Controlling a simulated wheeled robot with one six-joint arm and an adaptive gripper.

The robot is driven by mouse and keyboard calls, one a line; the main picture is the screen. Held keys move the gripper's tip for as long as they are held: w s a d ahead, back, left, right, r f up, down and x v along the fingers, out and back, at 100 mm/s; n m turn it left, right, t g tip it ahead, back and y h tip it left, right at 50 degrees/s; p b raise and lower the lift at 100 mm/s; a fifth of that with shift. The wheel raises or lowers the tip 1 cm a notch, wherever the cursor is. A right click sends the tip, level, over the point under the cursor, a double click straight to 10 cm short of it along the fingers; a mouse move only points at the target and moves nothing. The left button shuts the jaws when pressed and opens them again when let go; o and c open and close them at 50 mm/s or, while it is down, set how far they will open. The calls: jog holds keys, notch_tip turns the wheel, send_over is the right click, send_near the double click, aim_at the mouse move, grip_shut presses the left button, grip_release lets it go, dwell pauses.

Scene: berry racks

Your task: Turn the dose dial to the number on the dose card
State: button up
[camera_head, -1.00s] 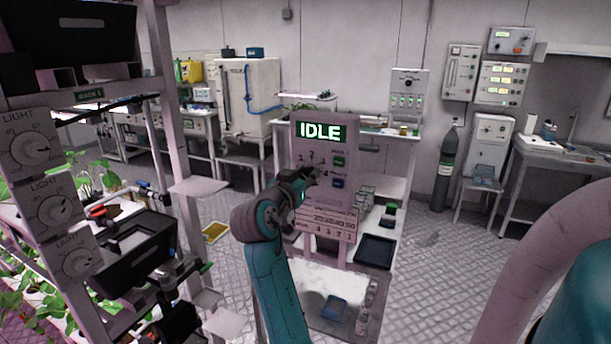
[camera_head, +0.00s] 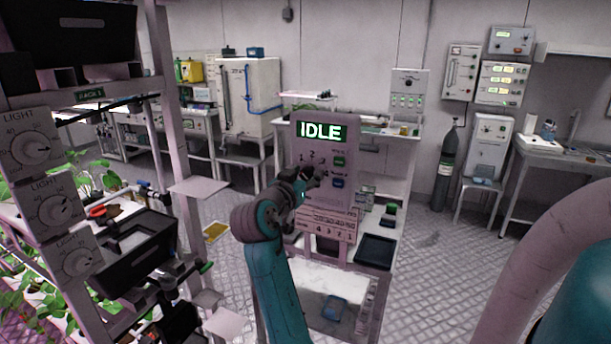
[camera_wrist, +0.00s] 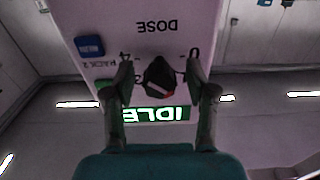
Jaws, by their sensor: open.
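The dose dial (camera_wrist: 160,78) is a dark knob with a red and pale mark, on a pale panel lettered DOSE. In the wrist view the panel appears upside down, with a 4 left of the knob and a 0 right. My gripper (camera_wrist: 159,72) is open, one finger on each side of the dial; contact cannot be told. In the head view my gripper (camera_head: 312,177) is at the panel (camera_head: 342,155) and hides most of the dial. The panel's screen (camera_head: 321,132) reads IDLE. A pale plate (camera_head: 326,224) with small numbers sits below; I cannot tell whether it is the dose card.
A blue button (camera_wrist: 89,46) sits beside the dial; green and blue buttons show in the head view. A black tray (camera_head: 375,251) lies on the bench right of the panel. A plant rack with light dials (camera_head: 38,150) stands close on the left.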

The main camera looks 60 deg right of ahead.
jog(key=a, duration=1.2)
jog(key=shift+s, duration=0.45)
jog(key=shift+f, duration=0.15)
